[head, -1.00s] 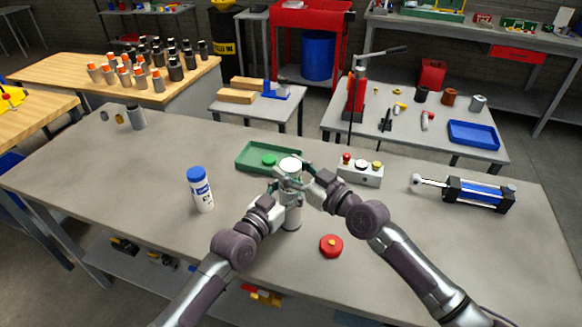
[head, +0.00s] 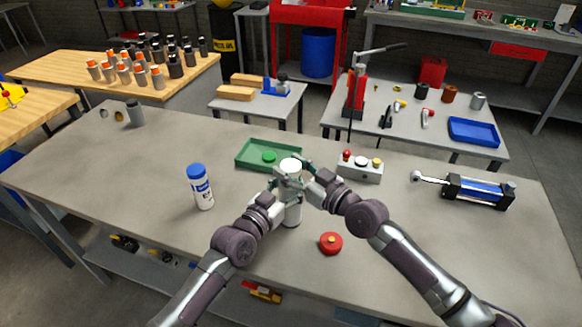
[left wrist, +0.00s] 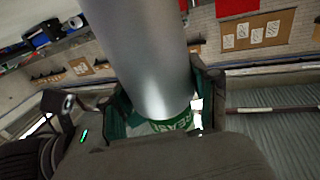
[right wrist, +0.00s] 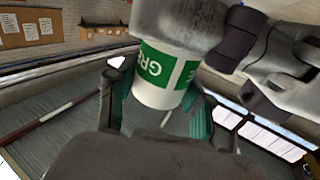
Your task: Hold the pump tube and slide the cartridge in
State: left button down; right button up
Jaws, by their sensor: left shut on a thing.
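The grey metal pump tube (head: 292,213) stands upright at the middle of the bench. My left gripper (head: 276,180) is shut on it, and the tube fills the middle of the left wrist view (left wrist: 150,60). The white cartridge (head: 290,164) is at the tube's upper end. Its green label shows in the right wrist view (right wrist: 160,66), right against the tube's mouth; how deep it sits is hidden. My right gripper (head: 305,172) has a finger on each side of the cartridge's white end. I cannot tell whether the fingers press on it.
A green tray (head: 256,154) lies just behind the grippers. A button box (head: 360,168) stands to its right, and a blue cylinder (head: 478,191) lies farther right. A blue-capped bottle (head: 201,188) is at left. A red round part (head: 331,243) lies in front. The bench's left side is mostly clear.

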jog(key=o, duration=0.4)
jog(key=v, duration=1.2)
jog(key=shift+r, duration=0.1)
pick_arm(q)
jog(key=shift+c, duration=1.1)
grip_release()
jog(key=shift+s+a, duration=0.1)
